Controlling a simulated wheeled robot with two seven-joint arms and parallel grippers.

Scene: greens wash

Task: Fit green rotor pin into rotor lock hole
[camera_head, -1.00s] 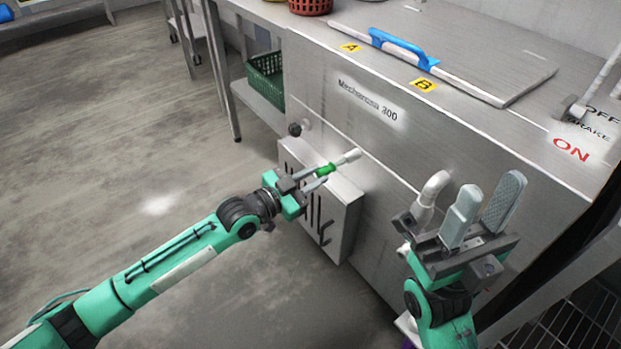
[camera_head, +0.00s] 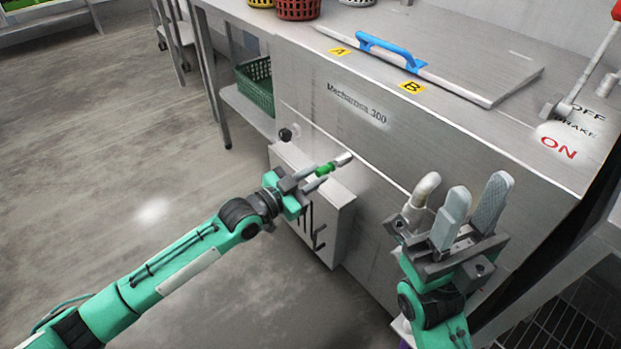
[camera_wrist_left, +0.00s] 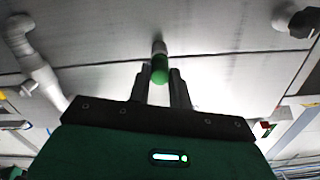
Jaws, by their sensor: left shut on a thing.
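My left gripper (camera_head: 308,180) is shut on the green rotor pin (camera_head: 325,169). The pin has a green grip and a pale grey tip that points right and slightly up, toward the front panel of the machine. In the left wrist view the pin (camera_wrist_left: 160,68) stands out between the two fingers, its tip toward the metal panel. I cannot tell whether the tip touches the panel. I cannot make out the rotor lock hole in either view. My right gripper (camera_head: 473,212) has its two grey fingers apart, empty, in front of the machine at the right.
The steel machine (camera_head: 362,102) has a lid with a blue handle (camera_head: 390,50) on top. A dark knob (camera_head: 285,134) and a grey box (camera_head: 338,228) are on its front. A white pipe elbow (camera_head: 427,184) is near my right gripper. A green basket (camera_head: 256,86) sits on a shelf.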

